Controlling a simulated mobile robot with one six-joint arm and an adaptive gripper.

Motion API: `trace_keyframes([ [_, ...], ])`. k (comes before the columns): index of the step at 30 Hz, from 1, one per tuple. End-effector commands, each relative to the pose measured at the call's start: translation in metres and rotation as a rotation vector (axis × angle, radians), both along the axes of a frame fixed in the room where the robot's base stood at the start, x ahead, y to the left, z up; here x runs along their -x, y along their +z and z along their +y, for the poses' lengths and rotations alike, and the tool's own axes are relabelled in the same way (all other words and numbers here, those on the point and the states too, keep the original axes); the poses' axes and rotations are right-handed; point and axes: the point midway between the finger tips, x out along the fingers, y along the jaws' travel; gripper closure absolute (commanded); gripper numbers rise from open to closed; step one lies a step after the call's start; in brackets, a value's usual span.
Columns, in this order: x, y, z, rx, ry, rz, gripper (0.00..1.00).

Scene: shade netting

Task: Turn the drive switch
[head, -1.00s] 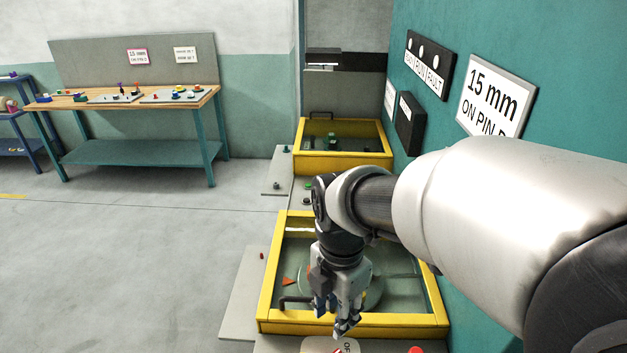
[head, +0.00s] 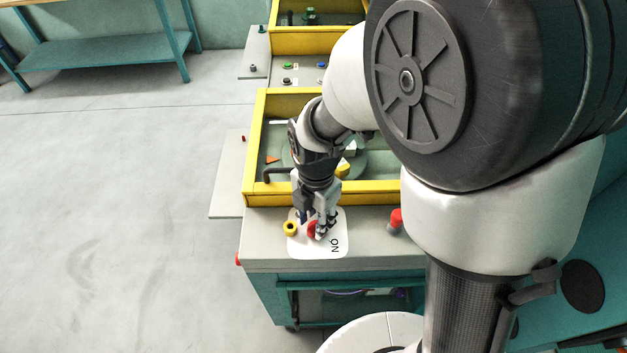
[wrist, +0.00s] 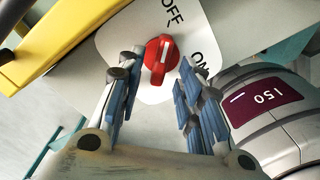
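The drive switch is a red knob (wrist: 160,53) with a white line on it, set on a white plate (wrist: 148,88) marked OFF and ON. The white line points roughly toward OFF. In the head view the knob (head: 312,230) is partly hidden by my gripper (head: 318,228), which reaches down over the plate (head: 305,249). In the wrist view my gripper (wrist: 157,64) is open, with its blue-padded fingers apart on either side of the knob. I cannot tell whether a finger touches it.
A yellow ring-shaped part (head: 290,228) sits left of the knob. A red-topped post (head: 395,219) stands to the right on the grey bench top (head: 365,249). A yellow-framed enclosure (head: 250,160) rises just behind. Open floor (head: 120,220) lies to the left.

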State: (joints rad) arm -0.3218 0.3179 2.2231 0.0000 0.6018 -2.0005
Motion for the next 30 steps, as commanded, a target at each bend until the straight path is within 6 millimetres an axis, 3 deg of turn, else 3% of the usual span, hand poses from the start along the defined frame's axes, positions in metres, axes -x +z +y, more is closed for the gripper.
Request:
trace_keyframes([
  [4, 0.0001, -0.0126, -0.0001, 0.0, 0.0, 0.0, 0.67],
  [14, -0.0003, -0.0147, 0.0001, 0.0, 0.0, -0.001, 0.67],
  [30, -0.0002, -0.0145, 0.0001, 0.0, 0.0, -0.001, 1.0],
])
